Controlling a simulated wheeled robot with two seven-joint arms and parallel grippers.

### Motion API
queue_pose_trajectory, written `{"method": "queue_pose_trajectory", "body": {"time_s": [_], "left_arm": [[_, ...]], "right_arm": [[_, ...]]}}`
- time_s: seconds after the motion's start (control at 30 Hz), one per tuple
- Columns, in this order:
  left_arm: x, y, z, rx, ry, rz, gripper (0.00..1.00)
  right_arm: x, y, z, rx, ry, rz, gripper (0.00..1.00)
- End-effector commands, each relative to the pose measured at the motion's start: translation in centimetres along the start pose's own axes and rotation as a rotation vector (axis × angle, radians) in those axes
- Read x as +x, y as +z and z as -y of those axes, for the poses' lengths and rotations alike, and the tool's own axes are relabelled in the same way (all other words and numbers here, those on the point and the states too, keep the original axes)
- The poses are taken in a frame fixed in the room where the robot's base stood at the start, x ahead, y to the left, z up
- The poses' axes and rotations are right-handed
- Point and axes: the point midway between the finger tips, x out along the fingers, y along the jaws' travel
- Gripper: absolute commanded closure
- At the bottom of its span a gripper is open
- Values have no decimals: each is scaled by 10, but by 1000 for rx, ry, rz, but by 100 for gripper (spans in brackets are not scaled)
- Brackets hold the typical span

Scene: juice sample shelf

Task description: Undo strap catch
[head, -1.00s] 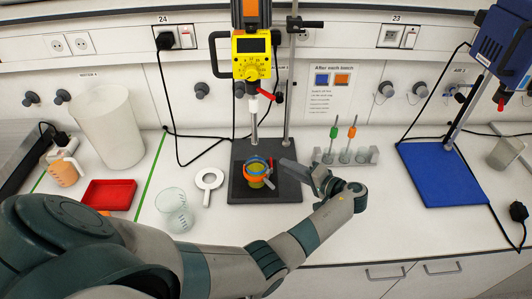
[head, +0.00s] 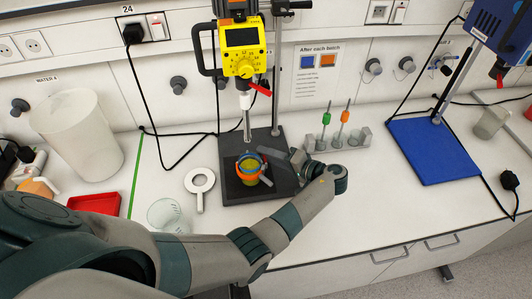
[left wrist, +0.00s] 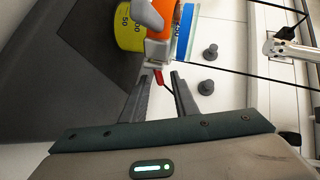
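A small beaker of yellow-green liquid (head: 246,167) stands on the dark stirrer base (head: 228,190), with an orange strap (head: 249,180) and a blue band around it. In the left wrist view the orange strap (left wrist: 186,20) and the grey catch (left wrist: 155,48) show close up at the top. A small red tip shows just below the catch; I cannot tell what it belongs to. My left gripper (left wrist: 160,78) is open, its two fingers apart and pointing toward the catch from the right of the beaker. Nothing shows held between them. My right gripper is not in view.
The yellow stirrer (head: 242,45) hangs above the beaker on a stand. A tube rack (head: 340,140) and a blue plate (head: 433,150) stand to the right. The front counter is clear.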

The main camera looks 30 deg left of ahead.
Motion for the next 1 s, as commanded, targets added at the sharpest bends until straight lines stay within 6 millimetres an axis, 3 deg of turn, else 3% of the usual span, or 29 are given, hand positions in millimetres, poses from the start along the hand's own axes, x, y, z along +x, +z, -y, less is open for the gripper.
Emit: {"method": "queue_pose_trajectory", "body": {"time_s": [0.1,0.2,0.67,1.0], "left_arm": [[0,0,0,0,0,0,76],[0,0,0,0,0,0,100],[0,0,-1,8,8,-34,100],[-5,-1,-2,50,49,-203,100]], "right_arm": [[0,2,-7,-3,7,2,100],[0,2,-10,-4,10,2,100],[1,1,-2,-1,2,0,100],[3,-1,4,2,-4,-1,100]]}}
